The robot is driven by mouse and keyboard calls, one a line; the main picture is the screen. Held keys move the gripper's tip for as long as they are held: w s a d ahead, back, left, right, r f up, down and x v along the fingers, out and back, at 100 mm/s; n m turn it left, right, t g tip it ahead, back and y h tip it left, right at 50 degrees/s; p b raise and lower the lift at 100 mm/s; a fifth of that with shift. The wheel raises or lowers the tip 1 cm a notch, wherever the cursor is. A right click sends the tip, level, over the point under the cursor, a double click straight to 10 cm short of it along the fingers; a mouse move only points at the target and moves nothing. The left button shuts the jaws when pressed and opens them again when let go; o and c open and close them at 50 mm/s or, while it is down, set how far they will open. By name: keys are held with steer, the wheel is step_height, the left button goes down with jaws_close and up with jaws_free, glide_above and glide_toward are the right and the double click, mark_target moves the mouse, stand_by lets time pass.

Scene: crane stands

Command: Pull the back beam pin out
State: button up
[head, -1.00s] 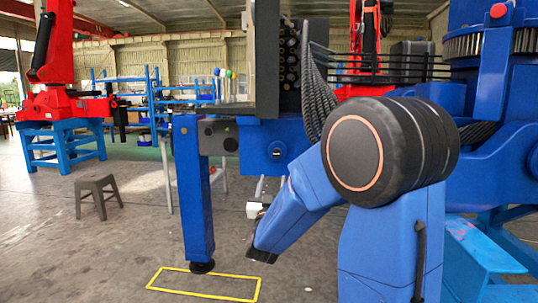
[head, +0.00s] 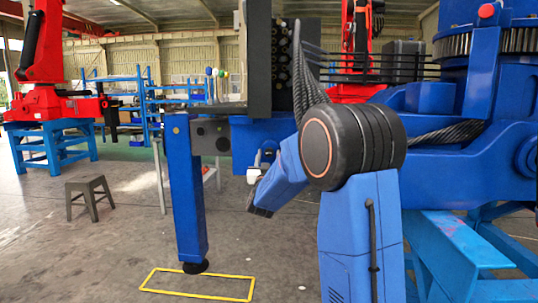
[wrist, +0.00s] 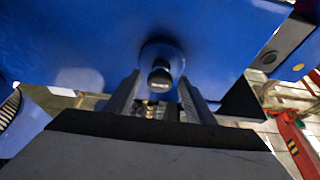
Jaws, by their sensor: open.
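The beam pin (wrist: 160,74) shows in the wrist view as a dark round knob with a pale end. It sits in a round collar on the underside or side of a blue beam (wrist: 90,40). My gripper (wrist: 161,84) is open, with one finger on each side of the knob; I cannot tell if they touch it.
A blue outrigger leg (head: 187,190) with a black foot stands left of my arm, beside a yellow floor outline (head: 200,296). A grey stool (head: 88,198) stands farther left. Blue stand beams (head: 470,240) are close on the right. The floor between is open.

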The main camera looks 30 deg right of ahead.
steer(key=shift+x, duration=0.95)
